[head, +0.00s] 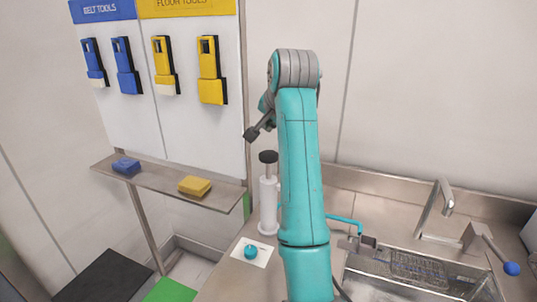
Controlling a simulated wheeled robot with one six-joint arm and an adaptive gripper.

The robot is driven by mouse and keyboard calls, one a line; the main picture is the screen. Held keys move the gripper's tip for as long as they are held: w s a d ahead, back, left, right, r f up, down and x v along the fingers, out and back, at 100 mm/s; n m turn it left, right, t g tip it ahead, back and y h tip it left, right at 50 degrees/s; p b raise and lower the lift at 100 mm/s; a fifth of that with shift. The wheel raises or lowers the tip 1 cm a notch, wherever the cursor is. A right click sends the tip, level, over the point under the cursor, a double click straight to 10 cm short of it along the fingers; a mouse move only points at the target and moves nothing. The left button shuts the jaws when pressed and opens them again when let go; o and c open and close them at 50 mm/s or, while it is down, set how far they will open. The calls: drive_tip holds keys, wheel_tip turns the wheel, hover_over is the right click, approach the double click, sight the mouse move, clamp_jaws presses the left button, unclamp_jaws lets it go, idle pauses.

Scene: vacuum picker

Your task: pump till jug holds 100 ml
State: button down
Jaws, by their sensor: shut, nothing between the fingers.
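The pump (268,205) is a white upright cylinder with a dark round knob (268,157) on a short stem above it. It stands on the steel counter, just left of my arm. My gripper (250,133) is shut and empty, above and slightly left of the knob, apart from it in the picture. A teal tube (342,220) shows right of my arm and leads toward a small dark fitting at the sink's edge. I cannot make out a jug; my arm covers part of the counter.
A teal round piece (250,252) rests on a white card left of my arm. A sink (415,275) with a tap (436,205) is at right. A wall shelf (165,183) holds a blue and a yellow block; brushes hang above it.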

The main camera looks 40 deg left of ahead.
sight(269, 155)
idle(0.9)
wheel_tip(269, 155, up, 4)
drive_tip(key=shift+f, duration=0.1)
drive_tip(key=shift+f, duration=0.1)
drive_tip(key=shift+f, duration=4.3)
drive_tip(key=shift+f, duration=0.1)
drive_tip(key=shift+f, duration=0.3)
